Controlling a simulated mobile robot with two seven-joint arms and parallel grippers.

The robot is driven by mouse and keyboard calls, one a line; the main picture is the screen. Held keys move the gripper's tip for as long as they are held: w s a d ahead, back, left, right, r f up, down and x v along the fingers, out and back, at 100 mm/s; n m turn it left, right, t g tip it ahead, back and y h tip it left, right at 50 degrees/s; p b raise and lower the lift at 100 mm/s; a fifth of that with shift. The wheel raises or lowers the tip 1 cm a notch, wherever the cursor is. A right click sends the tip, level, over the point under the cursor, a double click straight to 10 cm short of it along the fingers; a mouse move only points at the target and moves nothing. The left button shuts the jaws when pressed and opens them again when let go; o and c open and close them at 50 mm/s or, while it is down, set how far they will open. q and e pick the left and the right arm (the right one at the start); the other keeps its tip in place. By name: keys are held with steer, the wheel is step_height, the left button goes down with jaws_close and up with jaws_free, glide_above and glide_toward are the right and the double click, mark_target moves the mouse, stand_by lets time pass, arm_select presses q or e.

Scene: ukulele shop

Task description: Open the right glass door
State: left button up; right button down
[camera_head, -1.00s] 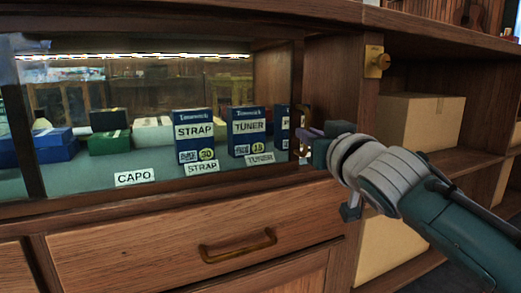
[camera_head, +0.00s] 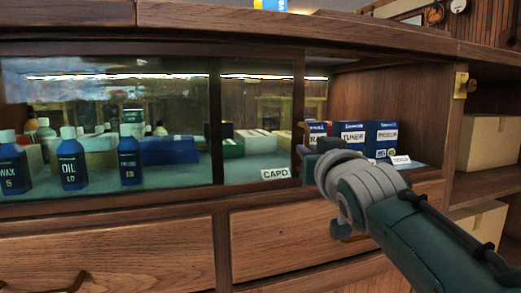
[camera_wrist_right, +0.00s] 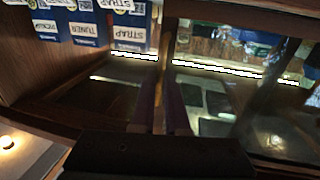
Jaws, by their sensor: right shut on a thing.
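The right glass door (camera_head: 262,105) is a dark-framed sliding pane in the wooden display case. Its right frame edge stands well away from the case's right side wall, leaving an open gap. My right gripper (camera_head: 308,150) is shut on the door's handle at that edge; the handle is mostly hidden by the fingers. In the right wrist view the gripper (camera_wrist_right: 168,108) straddles the narrow handle (camera_wrist_right: 158,92) at the frame edge. The left glass door (camera_head: 110,120) is beside it, partly overlapping. My left gripper is not in view.
Blue strap and tuner boxes (camera_head: 350,137) stand inside the open gap, close behind my right gripper. Bottles (camera_head: 72,165) stand behind the left pane. Wooden drawers (camera_head: 110,255) are below; open shelves with cardboard boxes (camera_head: 488,140) are at right.

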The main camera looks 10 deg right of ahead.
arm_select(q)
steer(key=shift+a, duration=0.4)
arm_select(e)
steer(key=shift+a, duration=0.45)
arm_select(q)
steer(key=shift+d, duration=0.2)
arm_select(e)
steer(key=shift+d, duration=0.1)
steer(key=c, duration=0.9)
jaws_free()
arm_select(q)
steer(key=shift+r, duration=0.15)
arm_select(e)
steer(key=shift+s, duration=0.1)
arm_select(q)
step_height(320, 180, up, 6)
steer(key=p, duration=0.5)
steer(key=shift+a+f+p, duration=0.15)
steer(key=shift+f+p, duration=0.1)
steer(key=shift+p, duration=0.1)
arm_select(e)
steer(key=s, duration=0.6)
steer(key=s+a, duration=0.1)
steer(key=s, duration=0.2)
steer(key=shift+s+a, duration=0.1)
steer(key=shift+s, duration=0.3)
